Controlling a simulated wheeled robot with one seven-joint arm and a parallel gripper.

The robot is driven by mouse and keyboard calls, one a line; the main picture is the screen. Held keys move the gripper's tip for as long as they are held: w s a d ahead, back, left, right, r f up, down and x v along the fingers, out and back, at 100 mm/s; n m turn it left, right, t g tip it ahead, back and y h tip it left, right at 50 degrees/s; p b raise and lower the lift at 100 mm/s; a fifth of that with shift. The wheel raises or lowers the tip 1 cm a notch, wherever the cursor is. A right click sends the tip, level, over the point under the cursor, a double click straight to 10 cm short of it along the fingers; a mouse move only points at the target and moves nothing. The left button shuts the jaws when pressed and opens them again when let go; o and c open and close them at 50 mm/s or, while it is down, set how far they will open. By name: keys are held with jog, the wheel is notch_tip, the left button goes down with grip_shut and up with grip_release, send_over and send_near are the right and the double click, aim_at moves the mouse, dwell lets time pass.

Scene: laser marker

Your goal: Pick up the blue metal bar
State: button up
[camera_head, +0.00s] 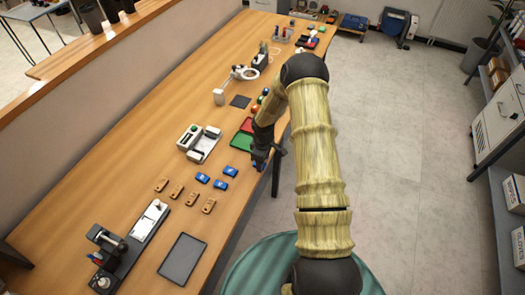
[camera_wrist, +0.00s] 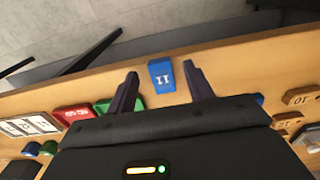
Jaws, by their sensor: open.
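A blue metal bar (camera_wrist: 161,80) marked "11" lies on the wooden table near its edge in the wrist view. My gripper (camera_wrist: 161,72) is open, with one dark finger on each side of that bar in the picture. I cannot tell how high the fingers are above it; nothing is held. In the head view, three blue bars, one of them the upper right one (camera_head: 230,171), lie in a small group on the table. My gripper (camera_head: 264,160) is above the table edge, up and right of them. Another blue piece (camera_wrist: 257,98) is mostly hidden behind my gripper's body in the wrist view.
Several tan bars (camera_head: 177,191) lie beside the blue ones. A green tray (camera_head: 242,141) and a red tray (camera_head: 248,126) are close to my gripper. A white-and-grey device (camera_head: 200,142) stands to the left. A dark flat tray (camera_head: 182,259) lies at the near end. Open floor lies right of the table.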

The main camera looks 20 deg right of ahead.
notch_tip(320, 180, up, 17)
jog(key=b, duration=0.3)
jog(key=shift+b, duration=0.4)
jog(key=s+a+r+m+t, duration=0.1)
jog(key=s+a+r+m, duration=0.1)
jog(key=s, duration=0.5)
jog(key=s+a+r+m, duration=0.2)
jog(key=s+r+m, duration=0.1)
jog(key=s, duration=0.4)
jog(key=s+a+r+m+t, duration=0.1)
jog(key=s+a+r+m, duration=0.1)
jog(key=s, duration=0.5)
jog(key=r+m, duration=0.1)
jog(key=m, duration=0.1)
jog(key=shift+s+m+t, duration=0.15)
jog(key=shift+m+t, duration=0.15)
jog(key=shift+r, duration=0.1)
jog(key=shift+c, duration=0.4)
